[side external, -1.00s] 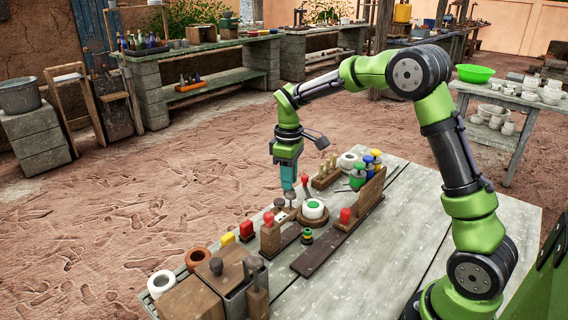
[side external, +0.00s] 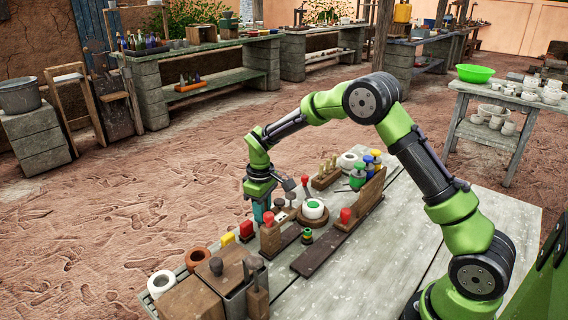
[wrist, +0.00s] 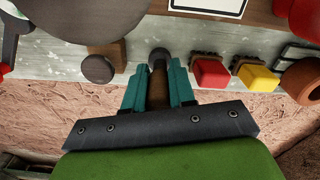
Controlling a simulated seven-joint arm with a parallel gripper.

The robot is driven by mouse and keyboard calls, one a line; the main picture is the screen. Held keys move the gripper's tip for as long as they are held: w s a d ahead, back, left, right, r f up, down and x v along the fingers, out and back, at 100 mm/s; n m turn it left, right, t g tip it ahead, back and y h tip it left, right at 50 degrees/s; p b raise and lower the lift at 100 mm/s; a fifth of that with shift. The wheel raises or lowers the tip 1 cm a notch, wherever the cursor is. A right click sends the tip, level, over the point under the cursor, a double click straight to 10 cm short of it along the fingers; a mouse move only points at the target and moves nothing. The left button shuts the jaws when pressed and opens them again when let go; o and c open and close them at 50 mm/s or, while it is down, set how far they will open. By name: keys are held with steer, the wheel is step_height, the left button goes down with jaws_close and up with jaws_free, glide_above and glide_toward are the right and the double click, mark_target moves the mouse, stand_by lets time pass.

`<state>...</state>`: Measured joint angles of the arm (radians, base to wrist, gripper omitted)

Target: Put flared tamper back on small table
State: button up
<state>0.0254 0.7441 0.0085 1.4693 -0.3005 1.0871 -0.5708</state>
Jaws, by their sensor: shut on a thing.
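My gripper (side external: 263,211) is low at the left edge of the grey plank table (side external: 400,255), beside a wooden block with a red knob. In the wrist view its teal fingers (wrist: 158,88) are shut on a dark brown handle with a rounded dark end (wrist: 158,55), which I take for the flared tamper. Its flared part does not show clearly. The rounded end appears over the pale tabletop strip (wrist: 130,66); I cannot tell whether the tamper touches the table. In the side view the tamper is mostly hidden by my gripper.
A brown round knob (wrist: 98,68) stands close on one side. A red block (wrist: 210,72), a yellow block (wrist: 258,77) and a brown ring (wrist: 302,82) line the other side. A round stand with a white, green-centred piece (side external: 313,208) is nearby. The table's front is bare.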

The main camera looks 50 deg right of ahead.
steer(key=shift+f, duration=0.2)
steer(key=o, duration=0.4)
steer(key=shift+f, duration=0.1)
steer(key=o, duration=0.4)
steer(key=shift+o, duration=0.2)
